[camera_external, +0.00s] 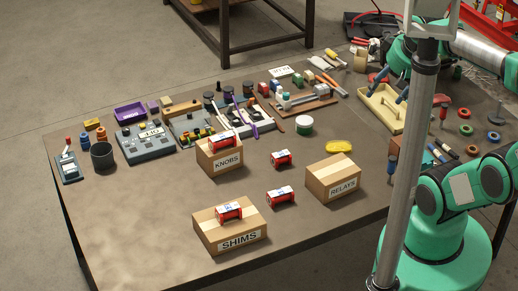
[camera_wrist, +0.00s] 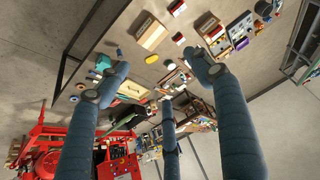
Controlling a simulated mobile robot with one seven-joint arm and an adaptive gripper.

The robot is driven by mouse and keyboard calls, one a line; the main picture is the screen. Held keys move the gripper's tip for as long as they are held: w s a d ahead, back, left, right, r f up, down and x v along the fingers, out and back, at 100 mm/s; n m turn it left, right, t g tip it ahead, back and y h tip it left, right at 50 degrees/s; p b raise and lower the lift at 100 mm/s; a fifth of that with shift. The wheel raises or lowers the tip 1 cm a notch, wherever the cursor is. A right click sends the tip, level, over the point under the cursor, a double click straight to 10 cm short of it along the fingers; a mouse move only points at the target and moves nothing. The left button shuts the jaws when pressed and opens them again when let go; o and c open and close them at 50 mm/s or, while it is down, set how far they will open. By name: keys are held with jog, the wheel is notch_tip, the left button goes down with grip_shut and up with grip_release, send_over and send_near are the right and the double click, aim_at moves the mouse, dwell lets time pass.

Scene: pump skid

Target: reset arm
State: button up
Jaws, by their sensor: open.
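My gripper (camera_wrist: 162,85) shows in the wrist view as long blue-grey fingers spread wide apart, open with nothing between them. Its tips lie against a tilted view of the table and room. In the external view my green arm stands at the right edge, partly behind a grey post; I cannot make out the fingers clearly there. The table (camera_external: 130,235) holds three cardboard boxes: KNOBS (camera_external: 226,163), RELAYS (camera_external: 343,188) and SHIMS (camera_external: 240,238).
Tools, a purple bin (camera_external: 130,114), a dark cup (camera_external: 102,156) and a grey panel box (camera_external: 147,146) crowd the table's back and left. A cream tray (camera_external: 380,110) stands at the right. A yellow object (camera_external: 339,147) lies behind RELAYS. The front left tabletop is clear.

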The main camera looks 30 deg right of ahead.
dwell(0.3)
notch_tip(320, 180, down, 13)
jog(key=b, duration=1.2)
jog(key=shift+r+b, duration=0.2)
jog(key=shift+b, duration=0.15)
